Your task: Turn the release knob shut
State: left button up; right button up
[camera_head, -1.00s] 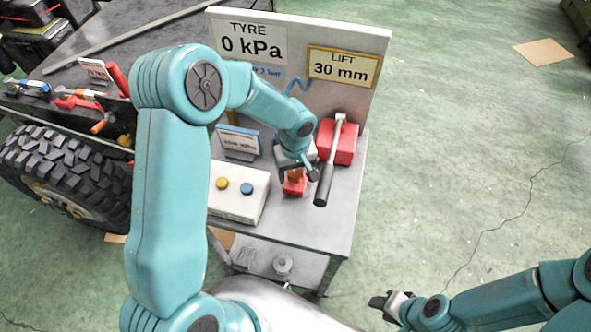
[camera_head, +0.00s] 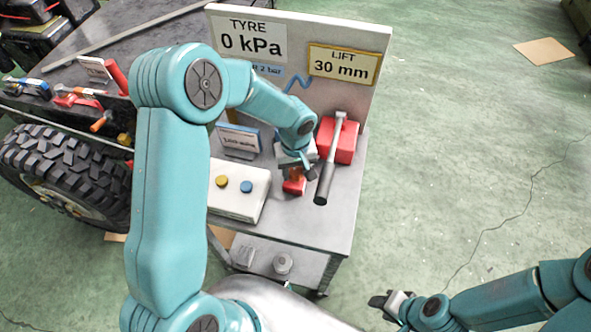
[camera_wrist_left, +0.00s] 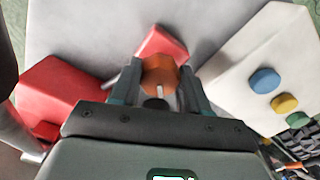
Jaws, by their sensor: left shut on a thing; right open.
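The release knob (camera_wrist_left: 159,78) is orange and sits on a small red block (camera_wrist_left: 162,43) on the grey cart top. In the head view the knob (camera_head: 295,174) is partly hidden by my left gripper (camera_head: 296,168), with the red block (camera_head: 293,187) under it. In the left wrist view my left gripper (camera_wrist_left: 158,88) has its two fingers on either side of the knob, shut on it. A pale pointer line shows on the knob. My right gripper (camera_head: 388,303) is open and empty, low at the right, away from the cart.
A red jack block (camera_head: 345,140) with a black-handled lever (camera_head: 327,175) stands just right of the knob. A white box with yellow and blue buttons (camera_head: 238,207) is at the left. A panel behind reads TYRE 0 kPa (camera_head: 252,40) and LIFT 30 mm (camera_head: 343,65).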

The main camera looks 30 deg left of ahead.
aim_at(294, 172)
pick_arm(q)
jog(key=m, duration=0.1)
jog(key=m+b, duration=0.2)
jog(key=shift+s+f+m, duration=0.15)
jog(key=shift+f+m, duration=0.1)
jog(key=shift+m, duration=0.15)
jog(key=m+b, duration=0.1)
jog(key=m, duration=0.3)
jog(key=shift+s+r+b, duration=0.1)
jog(key=shift+b, duration=0.3)
jog(key=shift+m, duration=0.3)
jog(key=o, duration=1.1)
jog(key=shift+c, duration=0.2)
jog(key=shift+a+r, duration=0.1)
jog(key=shift+w+r, duration=0.2)
jog(key=shift+r, duration=0.15)
notch_tip(294, 172, up, 16)
jog(key=shift+f+b, duration=0.2)
jog(key=shift+b, duration=0.15)
